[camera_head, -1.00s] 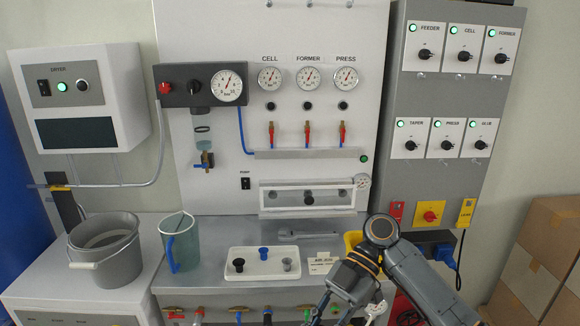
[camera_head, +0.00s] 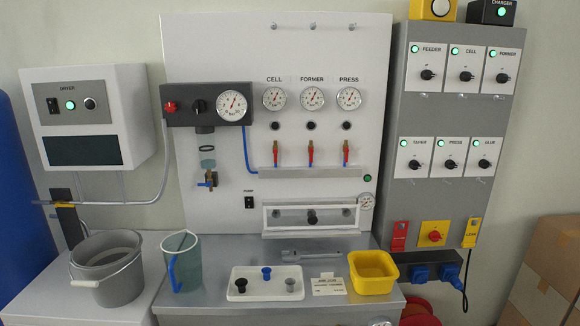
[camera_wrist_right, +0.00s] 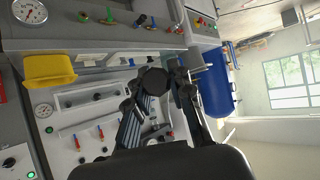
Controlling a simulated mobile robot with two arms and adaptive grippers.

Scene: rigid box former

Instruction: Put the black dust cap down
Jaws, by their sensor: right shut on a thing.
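My right gripper (camera_wrist_right: 168,84) shows only in the right wrist view. Its fingers are shut on a small dark round piece, which looks like the black dust cap (camera_wrist_right: 154,81). The fingers hide part of it. In the head view a white tray (camera_head: 240,297) on the bench holds a black piece (camera_head: 240,285), a blue piece (camera_head: 266,273) and a grey piece (camera_head: 290,285). No gripper shows in the head view. My left gripper is in neither current view.
A yellow bin (camera_head: 372,273) stands right of the tray, with a small label card (camera_head: 327,286) between them. A clear jug (camera_head: 183,265) and a grey bucket (camera_head: 107,270) stand to the left. A wrench (camera_head: 310,255) lies behind the tray.

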